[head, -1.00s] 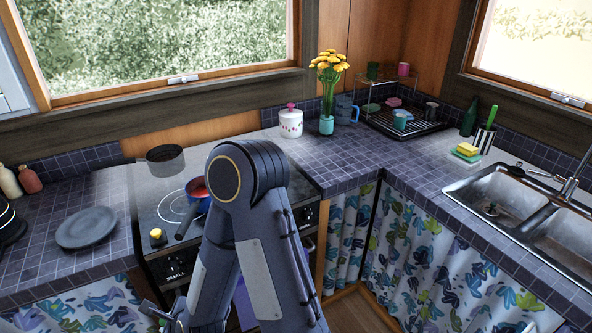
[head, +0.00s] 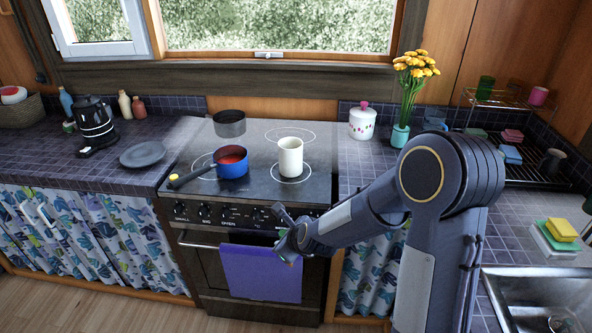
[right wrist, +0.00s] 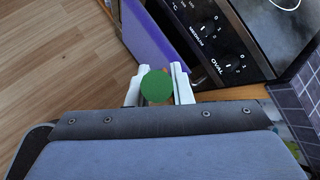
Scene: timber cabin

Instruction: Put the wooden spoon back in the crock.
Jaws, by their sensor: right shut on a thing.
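The crock (head: 290,157) is a plain cream cylinder standing upright on the right side of the cooktop; no utensil shows above its rim. My right gripper (head: 288,246) is in front of the oven, below and in front of the crock. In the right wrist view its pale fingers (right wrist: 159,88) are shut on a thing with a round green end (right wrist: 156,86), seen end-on. I take this for the wooden spoon; most of it is hidden. My left gripper is not in view.
A purple towel (head: 261,273) hangs on the oven front. A white jar (head: 362,122) and flower vase (head: 400,135) stand on the right counter.

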